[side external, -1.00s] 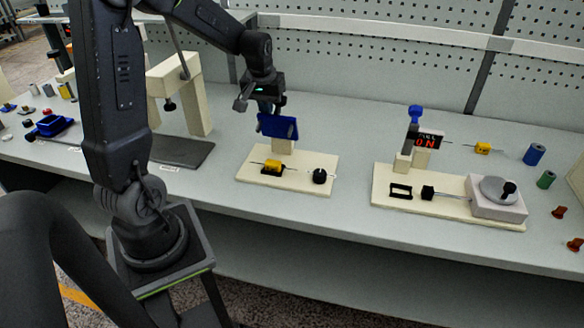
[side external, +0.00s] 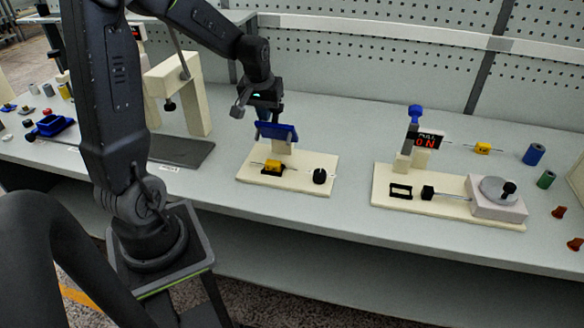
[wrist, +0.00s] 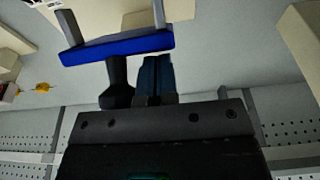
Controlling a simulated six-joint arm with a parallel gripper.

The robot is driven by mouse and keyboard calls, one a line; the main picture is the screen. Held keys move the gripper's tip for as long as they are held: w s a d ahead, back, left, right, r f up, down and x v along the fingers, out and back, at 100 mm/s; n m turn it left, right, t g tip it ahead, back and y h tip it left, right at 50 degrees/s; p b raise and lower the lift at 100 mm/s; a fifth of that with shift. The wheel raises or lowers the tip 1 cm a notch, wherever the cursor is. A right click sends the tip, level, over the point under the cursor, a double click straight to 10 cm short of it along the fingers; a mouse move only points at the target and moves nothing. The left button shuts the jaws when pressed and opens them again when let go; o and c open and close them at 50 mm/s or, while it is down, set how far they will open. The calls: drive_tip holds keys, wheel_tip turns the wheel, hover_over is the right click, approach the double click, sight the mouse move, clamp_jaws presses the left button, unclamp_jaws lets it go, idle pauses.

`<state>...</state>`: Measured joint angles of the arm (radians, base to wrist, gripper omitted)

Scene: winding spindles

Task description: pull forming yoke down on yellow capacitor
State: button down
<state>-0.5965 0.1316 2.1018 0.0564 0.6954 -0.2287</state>
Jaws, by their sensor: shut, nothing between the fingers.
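The yellow capacitor (side external: 273,166) lies in a dark holder on a cream base plate (side external: 310,184), with its wire leads out to the sides. The blue forming yoke (side external: 278,132) stands tilted above and behind it, apart from the capacitor. In the wrist view the yoke is a blue bar (wrist: 117,46) between two grey arms. My gripper (side external: 266,118) is at the yoke's upper side, its fingers shut and empty. In the wrist view the fingertips (wrist: 157,58) are close to the bar's edge; I cannot tell whether they touch. The capacitor is not clear in the wrist view.
A black knob (side external: 319,176) stands on the same plate, right of the capacitor. Further right is another fixture (side external: 445,206) with a round grey disc. A cream gantry (side external: 196,95) stands to the left. Bare bench lies between the two plates.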

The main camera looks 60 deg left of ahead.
sight(260, 132)
drive_tip(key=shift+s+d+f, duration=0.4)
drive_tip(key=shift+s+f, duration=0.25)
drive_tip(key=shift+f, duration=0.05)
drive_tip(key=shift+s+d, duration=0.1)
drive_tip(key=shift+d, duration=0.2)
drive_tip(key=shift+s+d+f, duration=0.3)
drive_tip(key=shift+d+f, duration=0.05)
drive_tip(key=shift+s+d+f, duration=0.3)
drive_tip(key=shift+s+f, duration=0.05)
drive_tip(key=shift+f, duration=0.2)
